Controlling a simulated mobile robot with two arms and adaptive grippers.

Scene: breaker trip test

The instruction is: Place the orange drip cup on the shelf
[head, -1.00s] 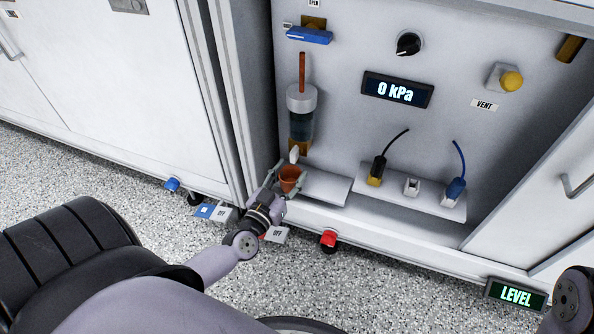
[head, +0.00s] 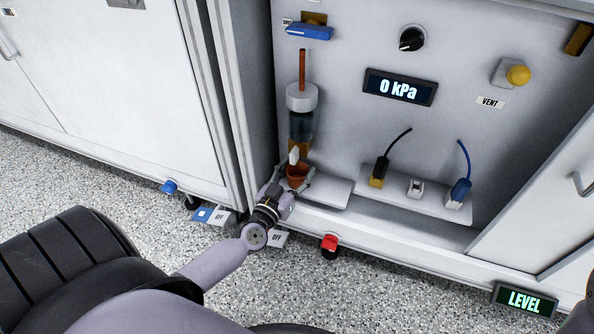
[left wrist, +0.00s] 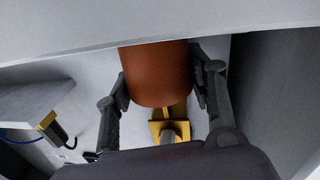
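The orange drip cup (head: 297,176) is between the fingers of my left gripper (head: 296,183), which is shut on it. My right gripper is not in view.
A second white shelf (head: 432,205) with black and blue plugs stands to the right. The cabinet side wall (head: 250,90) is close on the left. The bare part of the low shelf is clear.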

